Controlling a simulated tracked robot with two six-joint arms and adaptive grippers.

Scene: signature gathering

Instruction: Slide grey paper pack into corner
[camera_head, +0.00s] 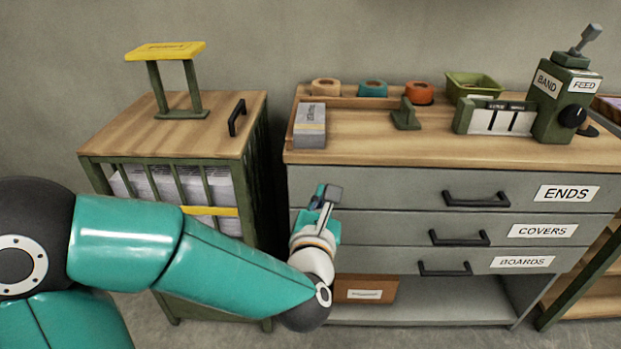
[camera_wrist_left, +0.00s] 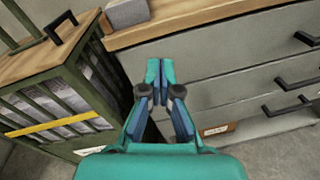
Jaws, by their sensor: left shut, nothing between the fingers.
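The grey paper pack (camera_head: 310,124) lies on the left part of the wooden counter (camera_head: 375,147), near its left edge. It has a pale band with print across it. It also shows at the top of the left wrist view (camera_wrist_left: 126,12), near the counter's front edge. My left gripper (camera_head: 327,193) is in front of the upper drawer, below the counter top and apart from the pack. In the left wrist view its fingertips (camera_wrist_left: 160,72) are together with nothing between them. My right gripper is in neither view.
Low wooden strips (camera_head: 368,103) edge the counter behind the pack, with several tape rolls (camera_head: 372,88) beyond. A small green block (camera_head: 405,115) stands right of the pack. A slatted cabinet (camera_head: 180,150) with a black handle (camera_head: 237,117) stands left, across a gap. Drawer handles (camera_head: 476,199) stick out.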

